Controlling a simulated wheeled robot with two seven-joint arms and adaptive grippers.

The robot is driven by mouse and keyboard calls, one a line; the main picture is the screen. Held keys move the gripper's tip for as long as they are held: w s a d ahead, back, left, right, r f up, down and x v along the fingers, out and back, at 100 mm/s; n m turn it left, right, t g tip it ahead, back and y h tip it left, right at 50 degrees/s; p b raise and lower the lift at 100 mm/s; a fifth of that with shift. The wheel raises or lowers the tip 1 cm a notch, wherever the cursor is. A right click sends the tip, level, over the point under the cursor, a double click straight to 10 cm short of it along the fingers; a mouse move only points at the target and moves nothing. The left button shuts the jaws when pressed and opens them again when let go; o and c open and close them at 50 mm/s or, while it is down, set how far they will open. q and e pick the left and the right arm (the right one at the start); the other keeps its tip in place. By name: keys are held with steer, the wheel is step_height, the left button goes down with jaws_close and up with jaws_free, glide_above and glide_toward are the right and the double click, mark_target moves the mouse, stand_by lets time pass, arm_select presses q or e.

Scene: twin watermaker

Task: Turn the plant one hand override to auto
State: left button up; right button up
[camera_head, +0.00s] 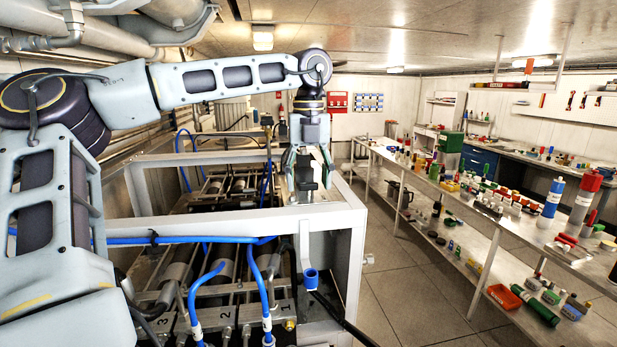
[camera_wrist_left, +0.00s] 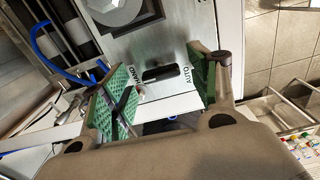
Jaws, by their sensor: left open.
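The override panel (camera_wrist_left: 178,47) is a pale metal plate in the left wrist view. It bears a dark slot (camera_wrist_left: 160,73) with HAND printed at its left end and AUTO at its right end. My left gripper (camera_wrist_left: 163,80) is open, with its green pads on either side of the slot. A thin dark rod (camera_wrist_left: 125,103) shows against the left pad, with a small pale and reddish tip beside it; I cannot tell whether this is the override lever. My right gripper is not in view.
A white frame (camera_head: 345,215) encloses the pipework, with blue hoses (camera_head: 200,239) along its front. A long bench (camera_head: 475,215) with many bottles and tools stands to the right. Open floor (camera_head: 400,290) lies between them.

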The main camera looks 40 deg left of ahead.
arm_select(q)
steer(key=shift+f, duration=0.15)
steer(key=c, duration=1)
